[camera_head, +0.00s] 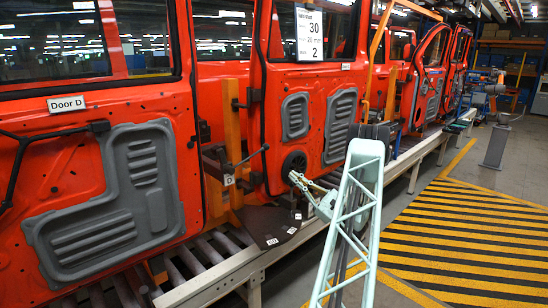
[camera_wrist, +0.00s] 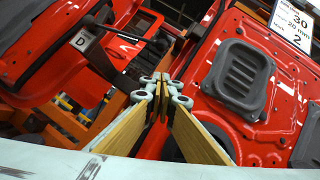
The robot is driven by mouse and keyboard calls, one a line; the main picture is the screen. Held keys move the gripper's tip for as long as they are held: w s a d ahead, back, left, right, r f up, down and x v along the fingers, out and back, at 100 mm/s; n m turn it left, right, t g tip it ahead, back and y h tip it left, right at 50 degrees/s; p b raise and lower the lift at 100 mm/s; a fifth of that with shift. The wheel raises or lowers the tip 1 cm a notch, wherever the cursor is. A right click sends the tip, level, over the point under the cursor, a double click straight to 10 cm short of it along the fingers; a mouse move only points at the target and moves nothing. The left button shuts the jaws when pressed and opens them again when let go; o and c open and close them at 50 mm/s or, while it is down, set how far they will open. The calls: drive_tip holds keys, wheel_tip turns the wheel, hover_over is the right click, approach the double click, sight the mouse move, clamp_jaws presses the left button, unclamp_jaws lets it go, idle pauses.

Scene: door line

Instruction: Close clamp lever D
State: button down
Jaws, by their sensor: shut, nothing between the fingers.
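Clamp lever D (camera_head: 252,157) is a thin dark rod with a round knob, sticking out and slightly up from a dark clamp on the orange post between two red doors. A small D label (camera_head: 228,180) sits below it. In the wrist view the lever (camera_wrist: 122,36) runs right from near the D label (camera_wrist: 80,41) to a dark knob. My gripper (camera_head: 294,178) is right of and a little below the knob in the head view, apart from it. In the wrist view my gripper's fingertips (camera_wrist: 160,78) are together with nothing between them, below the knob.
The red door marked Door D (camera_head: 85,160) stands at left, and another red door (camera_head: 310,115) stands close behind my gripper. A roller conveyor with a pale rail (camera_head: 215,280) runs below. The striped floor (camera_head: 470,235) at right is clear.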

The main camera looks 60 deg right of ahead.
drive_tip(key=shift+w+y, duration=0.1)
drive_tip(key=shift+y, duration=0.2)
drive_tip(key=s+a+r+x, duration=0.1)
drive_tip(key=r+x, duration=0.1)
drive_tip(key=x, duration=1)
drive_tip(key=shift+w+a+r, duration=0.2)
drive_tip(key=shift+a+r, duration=0.05)
drive_tip(key=shift+r, duration=0.05)
drive_tip(key=shift+r, duration=0.1)
idle(0.5)
